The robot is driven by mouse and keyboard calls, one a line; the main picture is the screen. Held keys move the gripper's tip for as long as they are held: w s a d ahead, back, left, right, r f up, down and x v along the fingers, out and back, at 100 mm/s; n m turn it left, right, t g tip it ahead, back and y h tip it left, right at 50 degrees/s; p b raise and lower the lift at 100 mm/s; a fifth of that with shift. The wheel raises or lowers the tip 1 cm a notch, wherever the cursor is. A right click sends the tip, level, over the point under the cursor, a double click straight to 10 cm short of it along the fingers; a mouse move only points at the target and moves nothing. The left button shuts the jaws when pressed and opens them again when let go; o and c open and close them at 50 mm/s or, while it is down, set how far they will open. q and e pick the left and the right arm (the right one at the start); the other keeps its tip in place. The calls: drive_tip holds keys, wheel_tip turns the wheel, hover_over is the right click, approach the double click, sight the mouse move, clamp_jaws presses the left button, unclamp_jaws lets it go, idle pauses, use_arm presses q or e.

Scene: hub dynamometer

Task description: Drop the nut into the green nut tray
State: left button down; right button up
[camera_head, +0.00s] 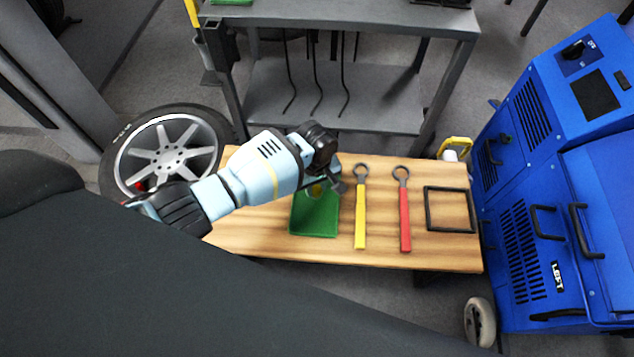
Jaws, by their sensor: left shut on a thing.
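The green nut tray (312,222) lies on the wooden bench top, left of a yellow-handled wrench. My left gripper (335,186) reaches in from the left and hangs over the tray's far part, pointing down. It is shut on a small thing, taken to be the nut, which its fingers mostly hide. A small yellow spot (316,190) shows beside the fingers against the green; I cannot tell whether it is in the grip or in the tray. My right gripper is not in view.
On the wooden bench (270,243) lie a yellow wrench (360,215), a red wrench (404,215) and a black square frame (450,188). A wheel (170,152) is at the left, a grey shelf table (350,25) behind, a blue machine (540,190) at the right.

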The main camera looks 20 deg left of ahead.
use_arm(q)
drive_tip(key=shift+f+b, duration=0.4)
drive_tip(key=shift+f, duration=0.2)
drive_tip(key=c, duration=1.1)
unclamp_jaws()
drive_tip(key=shift+o, duration=0.2)
drive_tip(key=shift+r, duration=0.5)
wheel_tip(320, 180, up, 7)
drive_tip(key=p, duration=0.3)
